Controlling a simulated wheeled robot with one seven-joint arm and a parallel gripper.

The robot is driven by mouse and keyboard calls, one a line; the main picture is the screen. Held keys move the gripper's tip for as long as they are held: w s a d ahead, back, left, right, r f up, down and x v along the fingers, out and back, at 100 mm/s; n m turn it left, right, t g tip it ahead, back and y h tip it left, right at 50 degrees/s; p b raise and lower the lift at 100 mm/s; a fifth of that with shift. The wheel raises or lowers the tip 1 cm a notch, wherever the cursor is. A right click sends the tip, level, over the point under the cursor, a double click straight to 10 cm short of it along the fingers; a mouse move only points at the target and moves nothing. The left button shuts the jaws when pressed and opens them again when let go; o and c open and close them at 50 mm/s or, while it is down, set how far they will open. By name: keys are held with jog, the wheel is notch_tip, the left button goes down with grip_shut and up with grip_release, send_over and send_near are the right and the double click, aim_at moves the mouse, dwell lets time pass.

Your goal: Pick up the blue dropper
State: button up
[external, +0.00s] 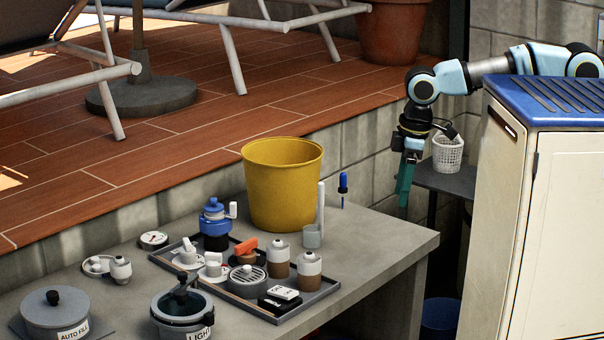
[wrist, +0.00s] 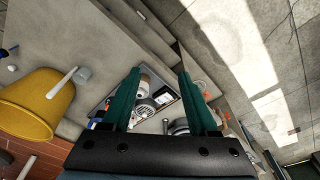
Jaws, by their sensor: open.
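The blue dropper (external: 343,188) stands upright near the back edge of the grey counter, right of the yellow bucket, in the external view. In the wrist view a small dark-blue piece at the far left edge may be the dropper, but it is cut off. My gripper (external: 404,190) has teal fingers pointing down, to the right of the dropper and apart from it, beyond the counter's back edge. In the wrist view my gripper (wrist: 159,73) shows its two fingers spread, with nothing held between them.
The yellow bucket (external: 283,185) and a grey cup with a white stick (external: 313,235) stand left of the dropper. A tray (external: 322,293) of jars and bottles lies nearer the front. A white basket (external: 447,154) and a blue-topped cabinet (external: 555,200) are at right. The counter's right corner is clear.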

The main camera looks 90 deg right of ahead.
jog(key=w+d+r+n, duration=0.2)
jog(key=w+d, duration=0.3)
jog(key=d, duration=0.4)
jog(key=w+d+r+n, duration=0.1)
jog(key=w+d+r, duration=0.1)
jog(key=w+d, duration=0.5)
jog(key=n+g+p, duration=0.2)
jog(key=n, duration=0.2)
send_over(343, 188)
jog(key=d, duration=0.1)
notch_tip(343, 188, down, 5)
jog(key=f, duration=1.5)
jog(key=shift+s+a+f+p, duration=0.1)
jog(key=shift+s+f+p, duration=0.1)
jog(key=shift+p, duration=0.15)
jog(key=shift+w+f+p, duration=0.15)
jog(key=shift+f+p, duration=0.9)
jog(key=shift+f, duration=2.15)
grip_shut()
